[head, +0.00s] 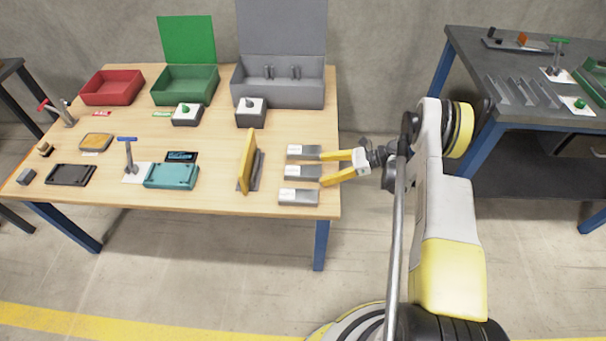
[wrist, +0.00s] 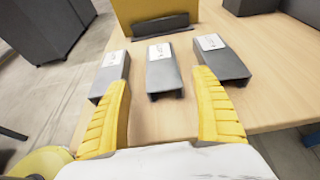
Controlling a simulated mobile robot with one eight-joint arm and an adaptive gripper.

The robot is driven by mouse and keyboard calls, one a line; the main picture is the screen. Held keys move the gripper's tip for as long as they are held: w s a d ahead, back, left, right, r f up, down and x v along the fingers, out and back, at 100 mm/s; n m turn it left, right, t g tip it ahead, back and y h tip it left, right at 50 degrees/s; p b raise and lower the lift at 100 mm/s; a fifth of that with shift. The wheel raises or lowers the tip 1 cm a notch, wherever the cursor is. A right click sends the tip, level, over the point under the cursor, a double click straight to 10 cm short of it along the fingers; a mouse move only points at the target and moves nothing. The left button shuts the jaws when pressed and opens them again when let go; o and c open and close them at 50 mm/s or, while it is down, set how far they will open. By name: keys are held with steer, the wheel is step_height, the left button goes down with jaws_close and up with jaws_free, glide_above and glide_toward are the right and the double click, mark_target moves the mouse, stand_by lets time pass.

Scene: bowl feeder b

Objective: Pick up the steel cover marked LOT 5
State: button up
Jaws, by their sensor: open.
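Three grey steel covers with white labels lie side by side at the table's right end: a back one (head: 296,150), a middle one (head: 294,170) and a front one (head: 292,194). In the wrist view they are the right (wrist: 224,62), middle (wrist: 163,72) and left (wrist: 110,74) covers. The label print is too small to read, so I cannot tell which is LOT 5. My gripper (head: 323,168) is open and empty, at the covers' near ends. In the wrist view its yellow fingers (wrist: 161,75) stand either side of the middle cover's line.
A yellow upright plate (head: 248,160) in a grey stand is just beyond the covers. A grey open box (head: 295,95), green box (head: 185,90) and red box (head: 112,88) stand at the back. A second bench (head: 500,130) is at the right. Bare wood lies between covers and grey box.

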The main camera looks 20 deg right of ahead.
mark_target(304, 171)
steer(key=x, duration=0.2)
steer(key=b+x, duration=0.1)
steer(key=x, duration=0.4)
steer(key=shift+w+a+r, duration=0.25)
steer(key=shift+w+a, duration=0.1)
steer(key=c, duration=1.5)
